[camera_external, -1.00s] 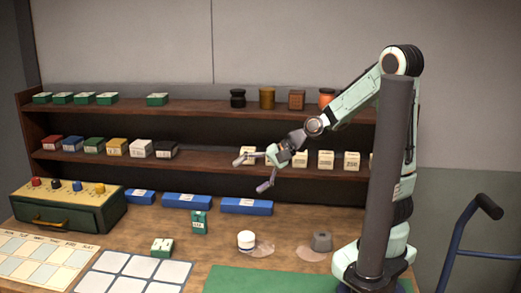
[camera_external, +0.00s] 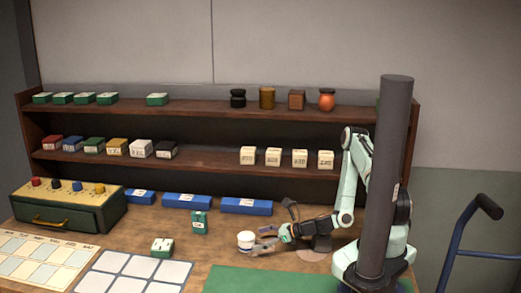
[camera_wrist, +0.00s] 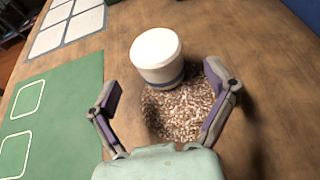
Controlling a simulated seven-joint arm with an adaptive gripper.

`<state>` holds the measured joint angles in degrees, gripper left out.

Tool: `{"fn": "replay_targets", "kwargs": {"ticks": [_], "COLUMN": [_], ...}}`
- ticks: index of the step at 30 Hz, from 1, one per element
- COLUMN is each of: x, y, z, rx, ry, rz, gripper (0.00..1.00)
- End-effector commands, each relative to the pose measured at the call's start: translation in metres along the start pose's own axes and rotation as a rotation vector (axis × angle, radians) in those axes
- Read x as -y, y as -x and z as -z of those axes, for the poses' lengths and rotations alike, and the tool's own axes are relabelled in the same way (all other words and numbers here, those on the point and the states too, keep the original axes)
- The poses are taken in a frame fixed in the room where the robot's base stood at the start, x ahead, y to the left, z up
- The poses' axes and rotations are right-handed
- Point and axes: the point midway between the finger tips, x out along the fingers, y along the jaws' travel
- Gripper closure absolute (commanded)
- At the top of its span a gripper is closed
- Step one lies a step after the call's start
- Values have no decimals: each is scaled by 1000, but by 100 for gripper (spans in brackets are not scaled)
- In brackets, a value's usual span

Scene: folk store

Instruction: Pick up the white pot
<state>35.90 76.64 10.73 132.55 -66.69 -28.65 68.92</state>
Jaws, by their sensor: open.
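The white pot (camera_external: 245,239) stands upright on the wooden table, left of my gripper. In the wrist view the white pot (camera_wrist: 157,56) has a smooth white top and a dark blue band near its base. My gripper (camera_external: 266,240) is low over the table with its fingers pointing left toward the pot. In the wrist view my gripper (camera_wrist: 160,92) is open and empty. The pot is just beyond the fingertips, roughly centred between them. A speckled round patch (camera_wrist: 180,113) lies on the table between the fingers, next to the pot.
A green mat (camera_external: 260,280) lies in front and a white-panelled sheet (camera_external: 135,273) to the left. A green and white box (camera_external: 162,247), a green card box (camera_external: 199,222) and blue boxes (camera_external: 246,206) stand nearby. Shelves (camera_external: 200,159) rise behind.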

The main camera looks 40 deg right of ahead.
Motion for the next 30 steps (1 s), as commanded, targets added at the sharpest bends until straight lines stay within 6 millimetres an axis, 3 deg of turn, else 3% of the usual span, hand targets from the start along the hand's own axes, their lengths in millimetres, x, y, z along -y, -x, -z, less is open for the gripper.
{"fn": "replay_targets", "kwargs": {"ticks": [7,17,18,24,25,30], "x": [-1,0,0,0,0,0], "y": [-37,-45,-45,-45,-45,-45], "z": [0,0,0,0,0,0], "rx": [-1,-2,-2,-2,-2,-2], "ry": [5,2,2,3,3,3], "rz": [-3,-2,-2,-2,-2,-2], "gripper": [16,16,19,82,88,88]}}
